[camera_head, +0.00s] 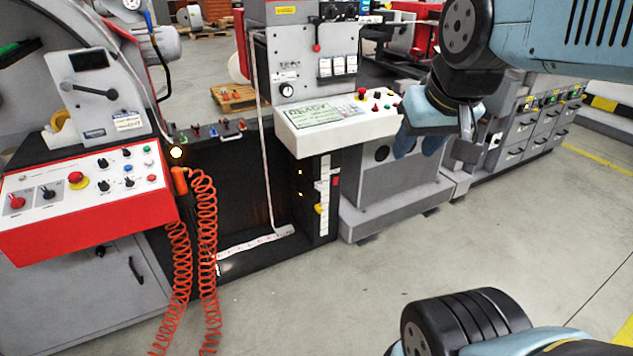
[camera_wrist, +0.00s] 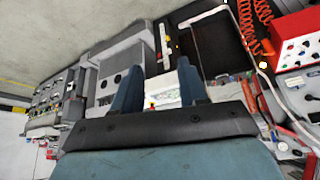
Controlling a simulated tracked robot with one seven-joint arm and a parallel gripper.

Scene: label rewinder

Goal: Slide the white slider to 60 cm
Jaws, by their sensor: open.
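A white vertical scale strip (camera_head: 325,168) runs down the front edge of the dark machine bay in the head view. A small white block (camera_head: 321,185) on it looks like the white slider, with a yellow piece (camera_head: 320,208) below and a red piece (camera_head: 336,181) beside it. The scale numbers are too small to read. My gripper (camera_head: 421,140) is open and empty, up and right of the strip, in front of the grey machine. In the wrist view its blue fingers (camera_wrist: 158,88) stand apart, and the strip (camera_wrist: 163,42) shows beyond them, near the top.
A white control panel (camera_head: 325,120) with a screen sits above the strip. A red-fronted console (camera_head: 85,200) and orange coiled cables (camera_head: 190,255) are at the left. A white band (camera_head: 255,241) lies along the bay bottom.

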